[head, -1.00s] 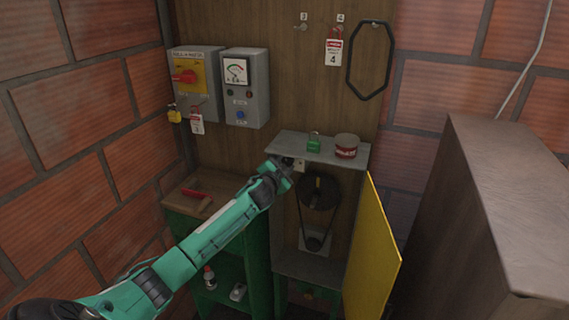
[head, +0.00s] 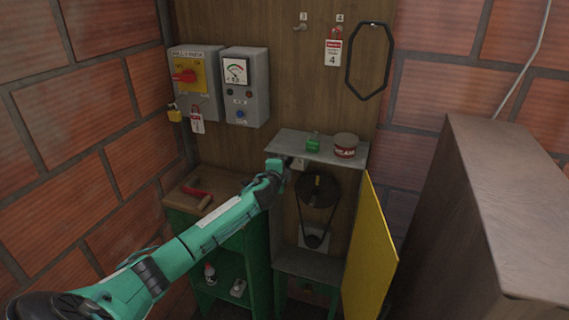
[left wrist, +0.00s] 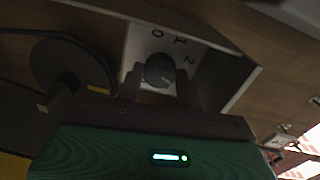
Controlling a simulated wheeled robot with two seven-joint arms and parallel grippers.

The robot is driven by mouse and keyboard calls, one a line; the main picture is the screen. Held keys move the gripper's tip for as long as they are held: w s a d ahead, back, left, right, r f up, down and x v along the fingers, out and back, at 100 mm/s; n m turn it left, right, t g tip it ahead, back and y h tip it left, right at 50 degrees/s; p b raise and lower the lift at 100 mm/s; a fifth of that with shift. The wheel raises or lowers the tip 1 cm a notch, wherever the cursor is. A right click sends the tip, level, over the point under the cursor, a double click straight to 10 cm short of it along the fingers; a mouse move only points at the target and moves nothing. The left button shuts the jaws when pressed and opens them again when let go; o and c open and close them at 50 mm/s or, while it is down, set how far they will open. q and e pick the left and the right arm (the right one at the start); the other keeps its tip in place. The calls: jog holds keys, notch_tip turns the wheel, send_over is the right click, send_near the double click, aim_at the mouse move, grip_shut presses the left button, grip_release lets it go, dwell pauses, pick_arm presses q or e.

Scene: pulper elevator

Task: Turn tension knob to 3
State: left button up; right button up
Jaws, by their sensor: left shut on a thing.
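The tension knob (left wrist: 160,71) is a dark round knob on a pale dial plate (left wrist: 145,40) marked 0, 1 and 2 in the left wrist view. I cannot tell where its pointer stands, and a 3 is not visible. My left gripper (left wrist: 158,88) is shut on the knob, one finger on each side. In the head view the left gripper (head: 286,168) is at the upper left of the open cabinet, just under its top, and hides the knob. Part of the dial plate (head: 299,164) shows beside it. My right gripper is not in view.
The open cabinet holds a belt and pulley (head: 318,190). Its yellow door (head: 370,250) stands open at right. A bench (head: 180,200) with a red-handled tool stands left.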

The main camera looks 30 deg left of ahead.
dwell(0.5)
pick_arm(q)
jog(key=o, duration=1)
jog(key=f+b+v, duration=0.1)
jog(key=b+v, duration=0.2)
jog(key=v, duration=1)
jog(key=shift+s+d+r, duration=0.2)
jog(key=shift+s+r, duration=0.15)
jog(key=shift+r, duration=0.1)
